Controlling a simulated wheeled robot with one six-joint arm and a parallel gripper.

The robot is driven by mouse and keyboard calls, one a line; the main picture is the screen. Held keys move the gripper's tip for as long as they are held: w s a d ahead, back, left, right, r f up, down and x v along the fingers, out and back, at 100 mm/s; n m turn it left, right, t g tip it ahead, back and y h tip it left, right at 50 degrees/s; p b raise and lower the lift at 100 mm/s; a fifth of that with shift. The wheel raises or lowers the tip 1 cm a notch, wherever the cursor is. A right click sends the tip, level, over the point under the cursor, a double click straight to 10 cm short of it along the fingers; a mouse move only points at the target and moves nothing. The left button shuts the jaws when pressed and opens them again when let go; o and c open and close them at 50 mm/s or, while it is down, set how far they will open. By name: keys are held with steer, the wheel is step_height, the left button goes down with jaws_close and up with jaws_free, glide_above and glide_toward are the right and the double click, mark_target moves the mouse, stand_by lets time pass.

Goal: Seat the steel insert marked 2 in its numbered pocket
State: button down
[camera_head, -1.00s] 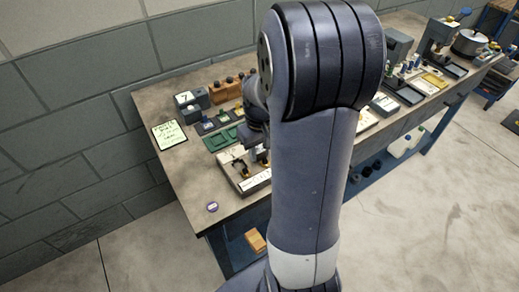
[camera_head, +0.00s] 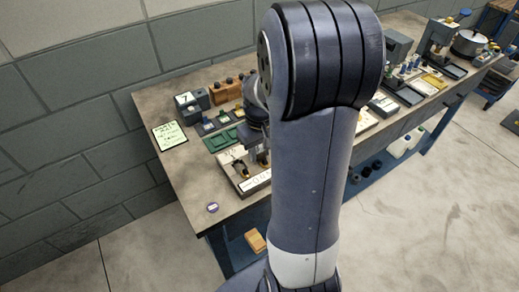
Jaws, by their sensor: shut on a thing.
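My gripper (camera_head: 251,157) is over the near-left part of the workbench, partly hidden behind my own arm. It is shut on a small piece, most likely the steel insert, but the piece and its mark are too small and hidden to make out. Below it is a shallow tray (camera_head: 233,174) with a pale label strip (camera_head: 256,183) along its front edge. The tray's pocket numbers cannot be read. I cannot tell whether the held piece touches the tray.
Beside the tray are a green plate (camera_head: 217,141), a grey block marked 7 (camera_head: 190,101), a note card (camera_head: 169,134) and a wooden rack (camera_head: 224,92). Presses and a pot (camera_head: 469,43) stand farther right.

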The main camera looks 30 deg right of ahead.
steer(key=shift+f, duration=0.25)
stand_by(1.8)
steer(key=shift+r, duration=0.3)
stand_by(0.7)
steer(key=c, duration=1)
jaws_free()
steer(key=shift+o, duration=0.4)
steer(key=o, duration=0.3)
steer(key=shift+r+p, duration=0.1)
steer(key=shift+p, duration=0.25)
